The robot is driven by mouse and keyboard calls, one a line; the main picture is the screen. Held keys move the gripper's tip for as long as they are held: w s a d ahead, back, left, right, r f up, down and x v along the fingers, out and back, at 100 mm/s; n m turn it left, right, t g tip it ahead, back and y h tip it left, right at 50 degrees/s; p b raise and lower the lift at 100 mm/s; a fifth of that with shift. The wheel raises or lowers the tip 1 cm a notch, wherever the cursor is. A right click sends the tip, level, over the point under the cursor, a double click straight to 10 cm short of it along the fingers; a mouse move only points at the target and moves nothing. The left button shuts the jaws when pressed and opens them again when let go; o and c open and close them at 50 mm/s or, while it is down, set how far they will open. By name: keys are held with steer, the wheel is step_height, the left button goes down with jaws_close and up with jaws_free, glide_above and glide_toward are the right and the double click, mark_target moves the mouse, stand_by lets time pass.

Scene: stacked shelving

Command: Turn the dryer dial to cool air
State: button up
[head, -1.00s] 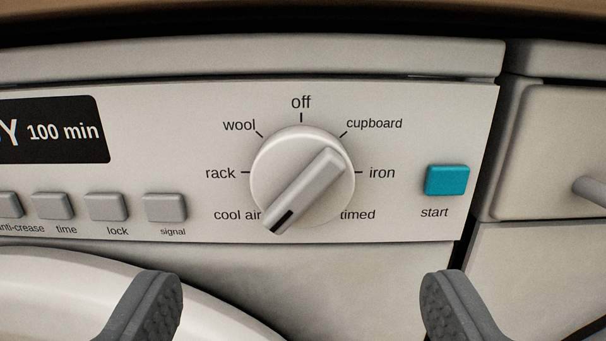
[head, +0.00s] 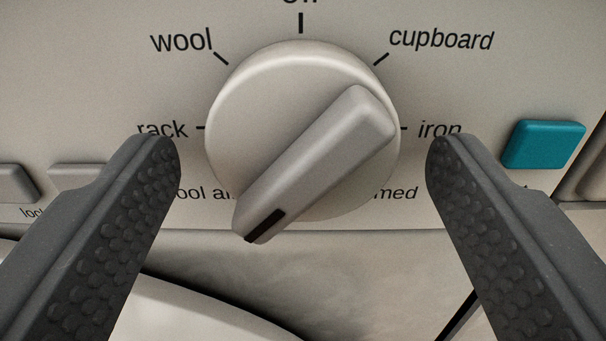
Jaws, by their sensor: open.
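The dryer dial (head: 250,100) is a round cream knob with a raised grey grip bar (head: 315,160) across it. The bar slants from upper right to lower left. Its black-marked end (head: 265,226) points down and left, beside the "cool air" label (head: 205,193), which is partly covered by my left finger and the bar. Any tick there is hidden. My gripper (head: 302,145) is open, with one dark textured finger on each side of the dial. A gap shows between each finger and the knob; I see no contact.
The labels "wool", "rack", "cupboard" and "iron" surround the dial. A teal start button (head: 543,145) is close right of the right finger. Grey buttons (head: 82,176) are at the left. The pale round door edge (head: 190,315) is below the panel.

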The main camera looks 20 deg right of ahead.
steer(key=c, duration=1)
steer(key=shift+r+m, duration=0.1)
steer(key=shift+m, duration=0.3)
steer(key=o, duration=1)
steer(key=shift+s+p, duration=0.1)
steer(key=shift+p, duration=0.2)
steer(key=p+v, duration=0.3)
steer(key=v, duration=1)
steer(key=shift+s, duration=0.25)
steer(key=shift+a, duration=0.1)
